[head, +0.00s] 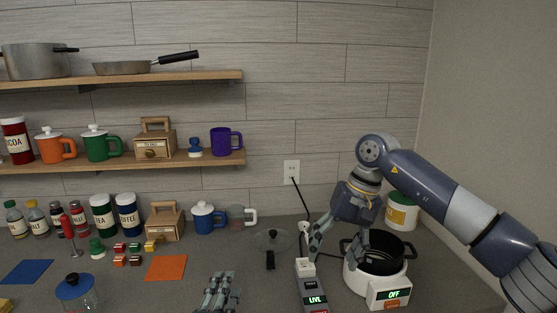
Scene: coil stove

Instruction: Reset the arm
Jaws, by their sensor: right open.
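My right arm reaches in from the right. Its gripper (337,250) points down with fingers apart, between the wall outlet's cord and the black pot (398,268). One finger overlaps the pot's left side in the picture; I cannot tell whether they touch. Nothing shows between the fingers. The pot sits on the white coil stove (358,280), whose display reads OFF.
A grey power strip (312,294) with a plug lies left of the stove. A glass lid (272,240) lies behind my left gripper. A white-green tub (402,212) stands behind the pot. Mugs, jars and blocks crowd the left. Shelves (200,160) hang above.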

